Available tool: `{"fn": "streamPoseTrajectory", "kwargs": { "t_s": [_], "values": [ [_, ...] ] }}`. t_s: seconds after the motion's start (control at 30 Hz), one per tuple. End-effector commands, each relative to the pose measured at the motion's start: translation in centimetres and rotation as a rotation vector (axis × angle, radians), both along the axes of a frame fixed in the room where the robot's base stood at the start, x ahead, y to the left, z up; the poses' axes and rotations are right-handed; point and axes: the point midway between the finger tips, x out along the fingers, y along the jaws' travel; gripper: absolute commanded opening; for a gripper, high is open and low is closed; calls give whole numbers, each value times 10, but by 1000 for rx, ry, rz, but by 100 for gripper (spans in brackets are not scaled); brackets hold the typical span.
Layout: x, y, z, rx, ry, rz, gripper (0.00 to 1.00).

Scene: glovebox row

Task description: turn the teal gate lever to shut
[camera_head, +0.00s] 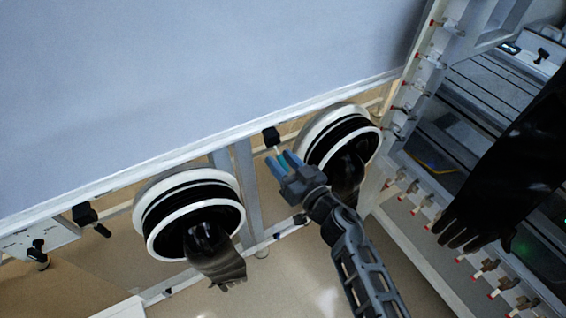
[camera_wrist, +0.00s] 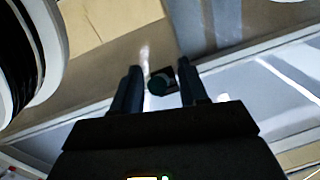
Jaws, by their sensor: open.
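The gate lever shows in the head view as a black pivot block (camera_head: 271,136) on the frame rail, left of the right glove port. A thin pale stem runs down from it toward my gripper (camera_head: 280,161), where its teal end is mostly hidden between the fingers. In the wrist view, a dark, faintly teal round knob (camera_wrist: 158,84) lies between the two fingers of my gripper (camera_wrist: 160,68). The fingers are apart, one on each side of the knob, with a visible gap on the left. I cannot tell whether the right finger touches it.
Two glove ports, left (camera_head: 190,215) and right (camera_head: 340,140), flank the lever, with black gloves hanging out. My forearm passes just beside the right glove. Another black lever (camera_head: 88,213) is at far left. A large pale panel (camera_head: 200,80) lies above the rail.

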Motion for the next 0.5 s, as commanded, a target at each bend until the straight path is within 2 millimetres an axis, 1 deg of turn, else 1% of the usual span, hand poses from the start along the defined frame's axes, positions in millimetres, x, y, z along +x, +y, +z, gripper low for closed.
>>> {"fn": "streamPoseTrajectory", "kwargs": {
  "t_s": [0.2,0.5],
  "values": [
    [0,0,0,0,0,0,43],
    [0,0,0,0,0,-1,15]
  ]
}}
